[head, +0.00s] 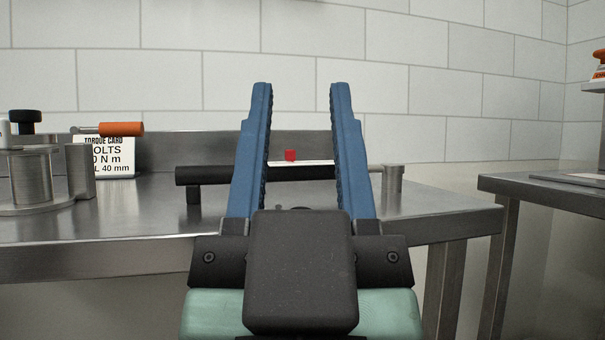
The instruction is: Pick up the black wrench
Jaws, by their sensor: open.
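The black wrench (205,176) is a long dark bar lying level across the steel table, from left of my gripper to behind its fingers. A small black block (193,192) shows under its left end. A metal rod with an upright grey cylinder (393,184) shows at the right; whether it joins the black bar is hidden behind the right finger. My gripper (301,88) has two blue ribbed fingers. They are open and empty, pointing away from me, with the middle of the bar seen between them. The gap in depth between fingers and bar is hard to tell.
The steel table (130,225) has a raised back edge against a tiled wall. A metal fixture (35,178), an orange-handled tool (122,129) and a torque card (104,158) stand at the left. A small red block (290,155) shows behind the bar. Another table (550,188) stands right.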

